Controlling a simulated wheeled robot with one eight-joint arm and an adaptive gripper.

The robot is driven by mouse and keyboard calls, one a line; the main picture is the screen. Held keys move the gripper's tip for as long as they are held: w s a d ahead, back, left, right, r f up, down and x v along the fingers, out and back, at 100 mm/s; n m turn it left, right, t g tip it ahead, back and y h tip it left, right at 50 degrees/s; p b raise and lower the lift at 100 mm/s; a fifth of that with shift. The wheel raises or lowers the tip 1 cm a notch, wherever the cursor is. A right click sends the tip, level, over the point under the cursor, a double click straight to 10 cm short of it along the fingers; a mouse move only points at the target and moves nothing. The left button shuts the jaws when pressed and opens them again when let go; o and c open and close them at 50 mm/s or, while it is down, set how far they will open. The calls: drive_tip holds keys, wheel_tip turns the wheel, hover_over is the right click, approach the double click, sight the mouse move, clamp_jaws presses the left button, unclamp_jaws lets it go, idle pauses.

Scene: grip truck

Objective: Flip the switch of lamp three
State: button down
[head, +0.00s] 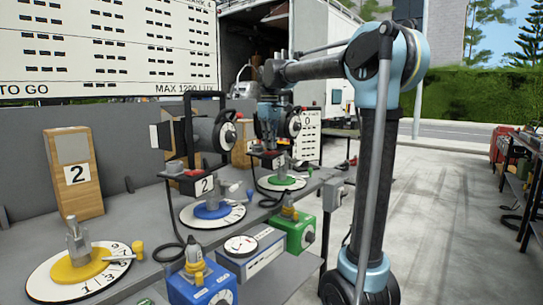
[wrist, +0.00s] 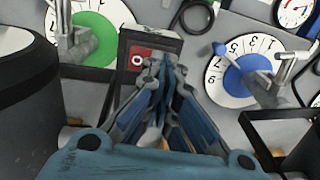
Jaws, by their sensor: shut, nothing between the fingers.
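My gripper (head: 269,142) points down at the far lamp on the bench, and its fingers are shut and empty. In the wrist view my gripper's fingertips (wrist: 160,62) are right beside a red switch (wrist: 138,60) marked 0 on a dark switch box (wrist: 130,84). The fingertips partly cover the box; I cannot tell whether they touch it.
A green dial (head: 281,182) and a blue dial (head: 212,210) with metal levers lie on the bench. A yellow dial (head: 80,268), a wooden block (head: 76,180) marked 2 and blue and green boxes are nearer. Cables loop between them.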

drive_tip(key=shift+f, duration=0.8)
idle(0.6)
drive_tip(key=shift+r, duration=3.5)
drive_tip(key=s+d+f+m, duration=0.3)
drive_tip(key=s+d+f, duration=0.4)
drive_tip(key=s+d, duration=0.15)
drive_tip(key=s+d+f+m+t, duration=0.1)
drive_tip(key=s+d+f+m, duration=0.2)
drive_tip(key=s+d+f, duration=0.3)
drive_tip(key=s+d+f+m+t, duration=0.1)
drive_tip(key=s+d+f+m, duration=0.3)
drive_tip(key=s+f, duration=1.3)
wheel_tip(320, 180, down, 7)
drive_tip(key=d, duration=0.2)
drive_tip(key=shift+s+d+r, duration=0.2)
drive_tip(key=shift+d, duration=0.15)
